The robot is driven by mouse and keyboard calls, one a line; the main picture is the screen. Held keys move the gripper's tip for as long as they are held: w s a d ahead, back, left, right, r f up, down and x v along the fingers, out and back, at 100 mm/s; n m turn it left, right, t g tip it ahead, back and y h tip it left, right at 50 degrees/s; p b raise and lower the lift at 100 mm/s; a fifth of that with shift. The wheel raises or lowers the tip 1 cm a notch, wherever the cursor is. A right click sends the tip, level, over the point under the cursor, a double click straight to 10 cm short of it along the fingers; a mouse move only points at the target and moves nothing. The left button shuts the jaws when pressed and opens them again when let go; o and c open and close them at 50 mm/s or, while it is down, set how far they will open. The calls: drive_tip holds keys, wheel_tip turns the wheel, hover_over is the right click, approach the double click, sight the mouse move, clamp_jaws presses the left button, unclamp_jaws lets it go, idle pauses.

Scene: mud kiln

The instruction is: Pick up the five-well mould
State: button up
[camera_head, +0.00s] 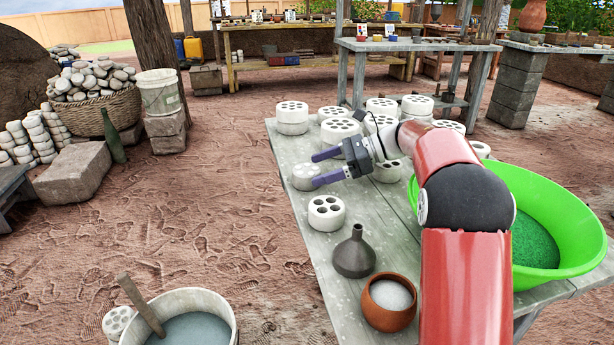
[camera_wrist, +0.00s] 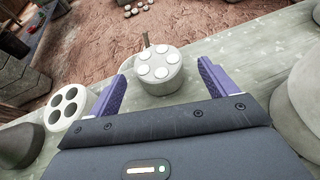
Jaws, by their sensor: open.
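A round pale grey mould with five whitish wells in its top (camera_wrist: 160,76) lies straight ahead between my fingertips in the wrist view. In the head view this mould (camera_head: 303,178) stands on the table near its left edge, its wells hard to make out. My gripper (camera_head: 315,169) is open and empty, its two purple fingers reaching left toward the mould. In the wrist view the fingertips (camera_wrist: 162,69) are on either side of its near part. I cannot tell whether either finger touches it.
A white mould with dark wells (camera_head: 326,213) stands close by, nearer the front. A dark funnel (camera_head: 354,255), clay pot (camera_head: 390,304) and green basin (camera_head: 548,215) occupy the table's front and right. Several moulds, including a stacked one (camera_head: 292,117), stand farther back.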

sight(307, 175)
drive_tip(key=x, duration=0.4)
drive_tip(key=shift+s+a+f, duration=0.1)
drive_tip(key=shift+s+f, duration=0.05)
drive_tip(key=shift+f, duration=0.1)
drive_tip(key=shift+c, duration=0.2)
drive_tip(key=c, duration=0.9)
